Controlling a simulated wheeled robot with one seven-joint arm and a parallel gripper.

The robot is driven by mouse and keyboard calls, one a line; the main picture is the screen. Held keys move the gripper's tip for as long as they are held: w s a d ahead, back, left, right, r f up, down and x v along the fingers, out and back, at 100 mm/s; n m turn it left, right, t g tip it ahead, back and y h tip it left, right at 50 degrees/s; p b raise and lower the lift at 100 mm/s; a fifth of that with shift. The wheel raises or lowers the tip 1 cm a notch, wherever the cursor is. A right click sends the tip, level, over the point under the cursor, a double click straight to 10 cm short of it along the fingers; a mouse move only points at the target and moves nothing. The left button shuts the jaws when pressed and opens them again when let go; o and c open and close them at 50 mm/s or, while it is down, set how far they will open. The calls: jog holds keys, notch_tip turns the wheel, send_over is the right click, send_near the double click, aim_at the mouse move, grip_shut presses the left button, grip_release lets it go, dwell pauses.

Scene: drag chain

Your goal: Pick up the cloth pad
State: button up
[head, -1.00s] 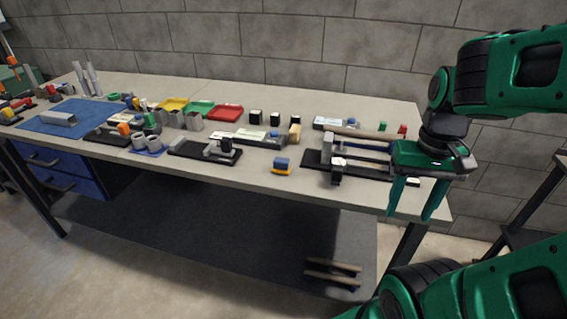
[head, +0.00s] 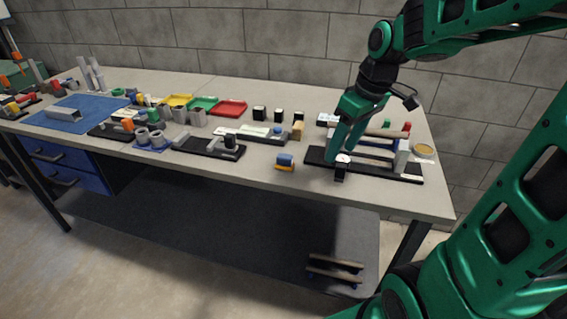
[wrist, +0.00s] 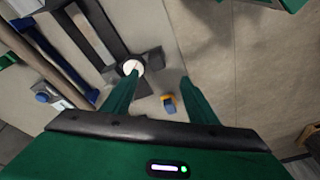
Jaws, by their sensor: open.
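No item is plainly marked as the cloth pad. A small pad-like piece, blue on top and orange below (head: 285,162), lies near the bench's front edge, left of the black fixture. It also shows in the wrist view (wrist: 168,104), in the gap between my fingers and below them. My gripper (head: 340,150) points down over the left end of the black fixture, to the right of this piece. In the wrist view my gripper (wrist: 158,82) is open, with nothing held between its fingers.
The black fixture (head: 380,172) with bars and a white-topped post (head: 341,163) stands close to my fingers. A long black holder (head: 208,147) lies farther left. Coloured trays (head: 204,104) stand behind. Bare bench surrounds the blue and orange piece.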

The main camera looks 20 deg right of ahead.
aim_at(283, 155)
jog(key=w+a+n+y, duration=0.2)
jog(key=w+a+n, duration=0.4)
jog(key=w+a, duration=0.25)
jog(key=shift+t, duration=0.4)
jog(key=shift+w+d+x, duration=0.1)
jog(key=shift+w+x, duration=0.1)
jog(key=shift+x, duration=1.45)
jog(key=shift+w+d+x, duration=0.1)
jog(key=shift+w+x, duration=0.05)
jog(key=shift+x, duration=1.5)
jog(key=shift+w+d+x, duration=0.1)
jog(key=shift+w+x, duration=0.1)
jog(key=shift+x, duration=1.45)
jog(key=c, duration=1.2)
jog(key=shift+c, duration=0.2)
jog(key=shift+r, duration=0.2)
